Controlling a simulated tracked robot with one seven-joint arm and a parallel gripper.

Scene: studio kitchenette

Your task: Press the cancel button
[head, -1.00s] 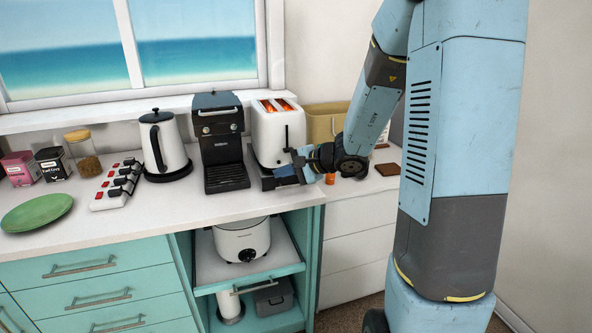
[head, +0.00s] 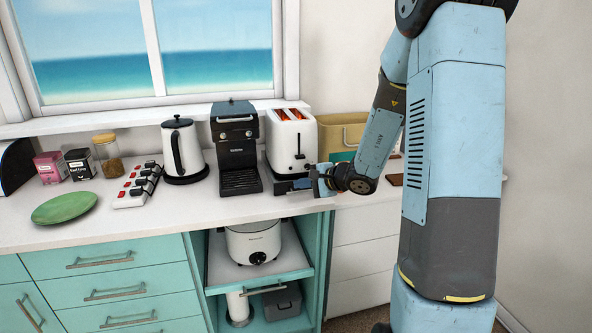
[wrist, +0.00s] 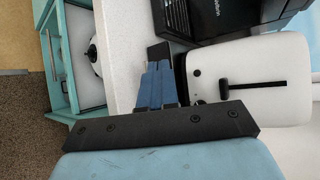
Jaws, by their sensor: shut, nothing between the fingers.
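The lower front is partly hidden by my gripper. My gripper (head: 317,181) is shut and empty, in front of the toaster's lower right side in the head view.
A black coffee machine (head: 236,150) stands close left of the toaster. A kettle (head: 182,152), a power strip (head: 139,186) and a green plate (head: 64,207) are further left. A tan bin (head: 342,132) is behind. A slow cooker (head: 253,242) sits on the shelf below.

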